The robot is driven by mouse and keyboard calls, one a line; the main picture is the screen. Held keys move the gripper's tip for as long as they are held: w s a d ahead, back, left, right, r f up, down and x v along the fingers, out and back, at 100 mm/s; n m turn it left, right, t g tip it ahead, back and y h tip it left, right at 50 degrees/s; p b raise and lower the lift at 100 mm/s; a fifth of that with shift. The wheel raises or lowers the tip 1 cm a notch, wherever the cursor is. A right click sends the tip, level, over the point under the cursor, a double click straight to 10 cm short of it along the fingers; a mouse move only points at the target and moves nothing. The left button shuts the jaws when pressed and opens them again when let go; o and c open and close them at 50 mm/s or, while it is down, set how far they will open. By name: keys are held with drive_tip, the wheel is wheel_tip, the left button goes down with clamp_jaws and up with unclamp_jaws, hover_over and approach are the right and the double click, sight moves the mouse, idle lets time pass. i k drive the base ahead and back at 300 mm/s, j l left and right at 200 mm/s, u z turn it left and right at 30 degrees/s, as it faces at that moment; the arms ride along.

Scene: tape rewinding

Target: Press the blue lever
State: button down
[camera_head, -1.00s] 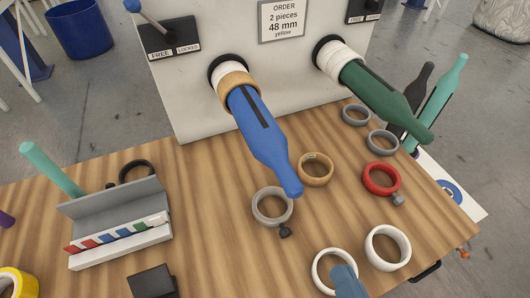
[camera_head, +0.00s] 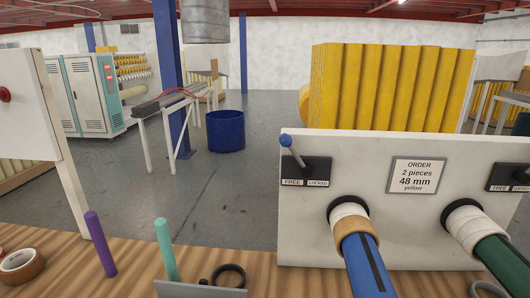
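The blue lever (camera_head: 286,141) has a round blue knob on a thin grey stem. It stands on a black plate (camera_head: 318,166) marked FREE and LOCKED, on the upper left of the white panel (camera_head: 300,222). The stem leans up and to the left, to the FREE side. A blue spindle (camera_head: 368,272) with white and tan rings at its root sticks out of the panel below and right of the lever. My gripper is not in view.
The ORDER sign (camera_head: 415,176) is right of the lever, with a green spindle (camera_head: 503,262) below right. A second black plate (camera_head: 510,178) is at the right edge. Purple (camera_head: 101,244) and teal (camera_head: 166,248) rods stand on the wooden table (camera_head: 55,266). Space above the lever looks clear.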

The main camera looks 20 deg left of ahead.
sight(286, 140)
drive_tip(key=i+u, duration=0.1)
drive_tip(key=u, duration=1.55)
drive_tip(key=i+l, duration=0.1)
drive_tip(key=l, duration=0.25)
drive_tip(key=i+l, duration=0.15)
drive_tip(key=l, duration=0.2)
drive_tip(key=i+l, duration=0.1)
drive_tip(key=l, duration=0.25)
